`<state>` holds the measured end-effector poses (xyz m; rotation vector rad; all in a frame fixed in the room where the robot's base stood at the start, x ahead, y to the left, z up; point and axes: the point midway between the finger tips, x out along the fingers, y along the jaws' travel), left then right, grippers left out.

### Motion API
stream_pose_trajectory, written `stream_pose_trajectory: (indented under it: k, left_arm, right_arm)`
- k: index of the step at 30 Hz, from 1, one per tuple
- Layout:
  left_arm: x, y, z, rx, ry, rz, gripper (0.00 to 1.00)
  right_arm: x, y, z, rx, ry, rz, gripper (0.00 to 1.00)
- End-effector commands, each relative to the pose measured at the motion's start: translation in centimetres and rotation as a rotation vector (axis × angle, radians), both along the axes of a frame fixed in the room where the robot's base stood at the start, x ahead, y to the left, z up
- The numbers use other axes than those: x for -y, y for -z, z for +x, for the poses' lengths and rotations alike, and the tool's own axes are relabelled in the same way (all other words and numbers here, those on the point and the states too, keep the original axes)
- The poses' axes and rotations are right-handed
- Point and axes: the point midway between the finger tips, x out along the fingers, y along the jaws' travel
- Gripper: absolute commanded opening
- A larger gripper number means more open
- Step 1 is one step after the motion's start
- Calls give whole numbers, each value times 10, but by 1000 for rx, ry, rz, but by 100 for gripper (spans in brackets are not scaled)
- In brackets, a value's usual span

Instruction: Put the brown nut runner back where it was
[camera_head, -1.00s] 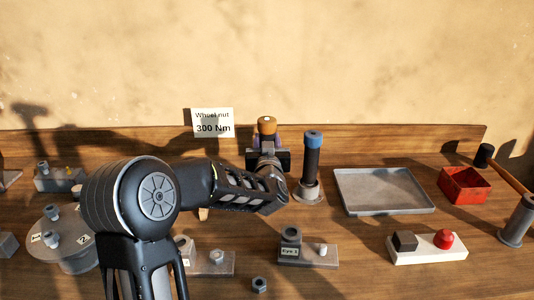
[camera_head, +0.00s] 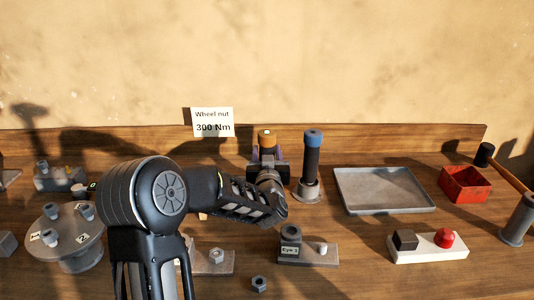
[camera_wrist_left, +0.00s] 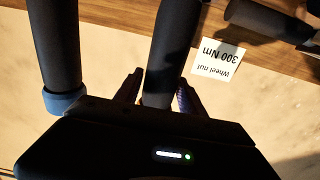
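The brown nut runner (camera_head: 266,137) stands upright at the back of the bench, right of the "Wheel nut 300 Nm" sign (camera_head: 212,122). Its brown top shows above my left gripper (camera_head: 268,156); its lower part is hidden behind my gripper and wrist. In the left wrist view, the fingers of my left gripper (camera_wrist_left: 160,92) stand on either side of the runner's dark body (camera_wrist_left: 168,55), with a slight gap visible, so they look open around it. My right gripper is not in view.
A blue-topped nut runner (camera_head: 312,160) stands in a holder close on the right. Further right are a grey tray (camera_head: 384,190), a red box (camera_head: 465,184) and a white block (camera_head: 427,247) with a red button.

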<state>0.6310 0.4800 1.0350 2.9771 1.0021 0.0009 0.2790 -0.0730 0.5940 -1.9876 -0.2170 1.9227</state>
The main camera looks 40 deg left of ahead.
Motion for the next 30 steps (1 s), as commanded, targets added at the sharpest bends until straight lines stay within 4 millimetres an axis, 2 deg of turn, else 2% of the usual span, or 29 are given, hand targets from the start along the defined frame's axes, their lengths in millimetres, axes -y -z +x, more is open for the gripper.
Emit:
stream_pose_trajectory:
  k: [1,4,12,17,18,24,30]
  left_arm:
    - [0,0,0,0,0,0,52]
    - [0,0,0,0,0,0,60]
    - [0,0,0,-1,-1,-1,61]
    - [-1,-1,-1,-3,-2,-1,61]
    - [4,2,-5,0,0,0,61]
    - [24,-1,-33,2,1,2,61]
    - [41,-4,-57,0,2,0,61]
  right_arm:
    - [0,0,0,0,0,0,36]
    - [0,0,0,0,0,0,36]
    - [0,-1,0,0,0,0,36]
    - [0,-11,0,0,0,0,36]
    - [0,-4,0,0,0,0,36]
    - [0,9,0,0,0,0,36]
    - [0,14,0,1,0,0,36]
